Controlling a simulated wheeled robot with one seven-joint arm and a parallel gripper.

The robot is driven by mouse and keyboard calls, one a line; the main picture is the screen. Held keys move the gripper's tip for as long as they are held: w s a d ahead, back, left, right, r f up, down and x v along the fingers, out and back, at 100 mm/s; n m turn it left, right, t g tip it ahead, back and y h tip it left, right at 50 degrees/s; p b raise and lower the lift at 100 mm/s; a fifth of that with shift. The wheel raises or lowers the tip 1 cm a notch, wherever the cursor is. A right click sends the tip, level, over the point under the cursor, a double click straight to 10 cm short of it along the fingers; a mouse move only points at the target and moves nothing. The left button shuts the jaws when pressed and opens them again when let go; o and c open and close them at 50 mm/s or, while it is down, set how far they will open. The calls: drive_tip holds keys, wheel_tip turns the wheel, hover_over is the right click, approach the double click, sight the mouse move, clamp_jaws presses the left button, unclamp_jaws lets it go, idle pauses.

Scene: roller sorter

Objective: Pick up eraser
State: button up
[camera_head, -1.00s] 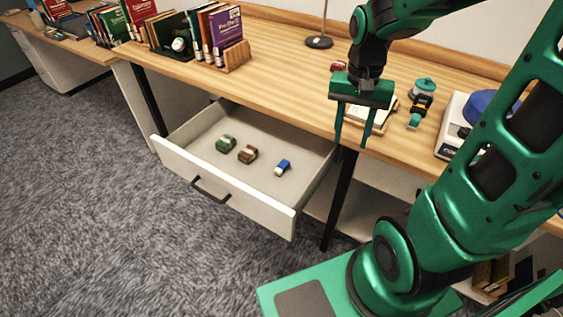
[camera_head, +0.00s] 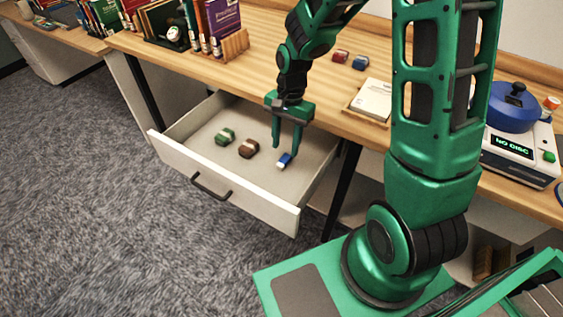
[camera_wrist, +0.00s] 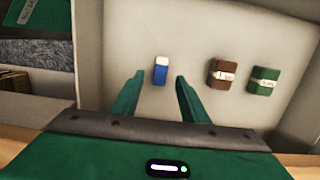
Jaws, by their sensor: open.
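The eraser (camera_head: 285,161), a small blue and white block, lies on the floor of the open drawer (camera_head: 225,178), near its right side. In the wrist view the eraser (camera_wrist: 161,70) shows ahead of the fingertips, roughly between them, white end away from me. My gripper (camera_head: 286,149) is open and empty, with its green fingers pointing down above the eraser. In the wrist view the two fingers of my gripper (camera_wrist: 160,75) stand apart on either side of the eraser's line. I cannot tell the exact height gap.
A brown block (camera_head: 249,148) and a green block (camera_head: 225,136) lie in the drawer left of the eraser. The desk edge (camera_head: 345,122) runs close behind my gripper. A scale-like device (camera_head: 520,150) with a blue pot stands on the desk at right.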

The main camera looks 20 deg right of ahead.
sight(284, 160)
drive_tip(key=shift+a+f, duration=0.2)
drive_tip(key=shift+f, duration=2.65)
clamp_jaws()
